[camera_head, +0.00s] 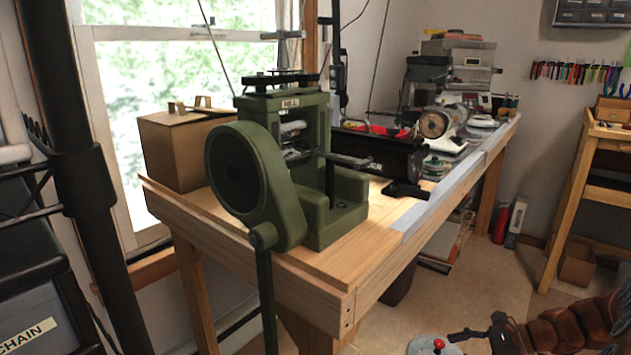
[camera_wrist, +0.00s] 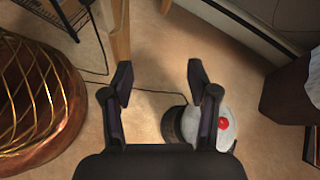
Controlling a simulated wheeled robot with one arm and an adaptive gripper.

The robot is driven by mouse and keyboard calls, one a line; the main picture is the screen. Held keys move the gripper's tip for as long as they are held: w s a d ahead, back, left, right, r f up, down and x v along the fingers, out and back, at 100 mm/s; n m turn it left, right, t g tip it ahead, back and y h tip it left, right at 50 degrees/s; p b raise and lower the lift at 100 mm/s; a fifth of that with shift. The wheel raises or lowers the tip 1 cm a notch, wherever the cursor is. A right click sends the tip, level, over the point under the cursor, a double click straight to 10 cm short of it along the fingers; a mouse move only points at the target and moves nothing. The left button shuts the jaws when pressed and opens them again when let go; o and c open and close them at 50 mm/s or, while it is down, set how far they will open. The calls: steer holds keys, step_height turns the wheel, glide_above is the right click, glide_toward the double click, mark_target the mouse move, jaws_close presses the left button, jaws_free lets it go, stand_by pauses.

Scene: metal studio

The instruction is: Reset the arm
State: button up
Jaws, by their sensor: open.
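My gripper (camera_wrist: 160,75) shows in the wrist view with its two dark fingers spread apart and nothing between them. The fingers point over the bare tan floor. In the head view, a dark part that looks like my gripper (camera_head: 483,334) is low at the lower right, beside the bench. My gripper appears clear of the workbench (camera_head: 355,290).
A green rolling mill (camera_head: 335,205) stands on the bench's near end. A pale rounded thing with a red knob (camera_head: 435,345) is low beside the bench; it shows behind the right finger (camera_wrist: 222,125). A copper-coloured rounded thing (camera_wrist: 35,95) lies left of the gripper.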

steer(key=s+a+r+n+g+h+p, duration=0.25)
steer(key=s+a+r+n+p, duration=0.3)
steer(key=a+r, duration=0.4)
steer(key=s+a+r+n+g+h+p, duration=0.3)
steer(key=s+a+r+p, duration=0.4)
steer(key=r, duration=0.6)
steer(key=s+r+n+h+p, duration=0.6)
steer(key=s+r+n+p, duration=0.4)
steer(key=s+r+p, duration=0.4)
steer(key=s+r, duration=0.3)
steer(key=s, duration=0.2)
steer(key=shift+s+p, duration=0.15)
steer(key=shift+p, duration=0.15)
steer(key=shift+r, duration=0.1)
